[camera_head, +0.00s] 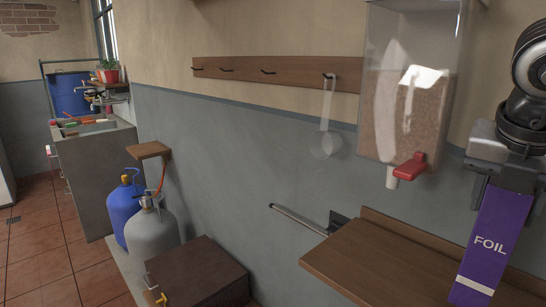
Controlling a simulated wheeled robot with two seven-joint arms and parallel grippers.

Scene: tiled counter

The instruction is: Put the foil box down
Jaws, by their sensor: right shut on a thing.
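The foil box (495,232) is long and purple, with a white "FOIL" label and a pale band near its lower end. It hangs tilted from my right gripper (508,165) at the right edge of the camera_head view. The gripper is shut on the box's upper end. The box's lower end overlaps the wooden counter (385,262) in the picture; I cannot tell whether it touches. The fingertips are partly hidden. My left gripper is not in view.
A clear dispenser (415,90) with a red tap (409,170) hangs on the wall left of the gripper. A metal bar (300,219) juts from the wall. Gas bottles (152,232) and a brown case (197,275) stand lower left. The counter's left part is bare.

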